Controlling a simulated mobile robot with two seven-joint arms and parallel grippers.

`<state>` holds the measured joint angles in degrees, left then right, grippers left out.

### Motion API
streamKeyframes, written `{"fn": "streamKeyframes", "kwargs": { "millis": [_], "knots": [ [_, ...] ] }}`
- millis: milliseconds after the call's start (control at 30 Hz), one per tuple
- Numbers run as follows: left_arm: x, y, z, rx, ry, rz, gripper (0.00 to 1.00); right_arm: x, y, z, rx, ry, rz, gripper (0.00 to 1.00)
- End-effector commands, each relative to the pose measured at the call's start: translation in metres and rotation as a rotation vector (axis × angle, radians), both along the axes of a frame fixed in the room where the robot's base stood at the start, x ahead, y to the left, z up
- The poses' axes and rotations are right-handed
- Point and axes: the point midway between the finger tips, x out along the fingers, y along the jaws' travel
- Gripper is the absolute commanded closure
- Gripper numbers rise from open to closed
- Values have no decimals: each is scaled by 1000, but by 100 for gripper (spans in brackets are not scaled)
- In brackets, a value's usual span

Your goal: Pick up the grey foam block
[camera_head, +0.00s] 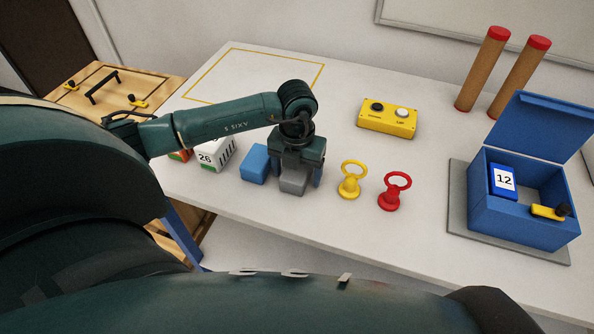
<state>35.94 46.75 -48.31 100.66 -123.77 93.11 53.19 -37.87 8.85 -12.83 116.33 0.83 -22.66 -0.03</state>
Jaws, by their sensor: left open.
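The grey foam block (292,182) sits on the white table. My left gripper (298,178) points down right over it. Its fingers are open, with one on each side of the block. The gripper body hides the block's upper back part, and I cannot tell whether the fingers touch it. My right gripper is not in view.
A blue block (255,163) stands close on the left of the gripper. A yellow ring stand (350,183) and a red ring stand (390,196) stand on the right. Farther off are a yellow button box (387,118) and an open blue box (512,213).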

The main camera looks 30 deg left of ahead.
Motion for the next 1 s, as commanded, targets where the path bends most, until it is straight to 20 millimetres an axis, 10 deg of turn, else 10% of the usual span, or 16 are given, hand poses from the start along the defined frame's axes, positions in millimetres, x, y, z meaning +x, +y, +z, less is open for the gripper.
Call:
{"fn": "streamKeyframes", "kwargs": {
  "millis": [1000],
  "knots": [
    [0,0,0,-1,0,0,72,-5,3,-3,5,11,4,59]
  ]
}}
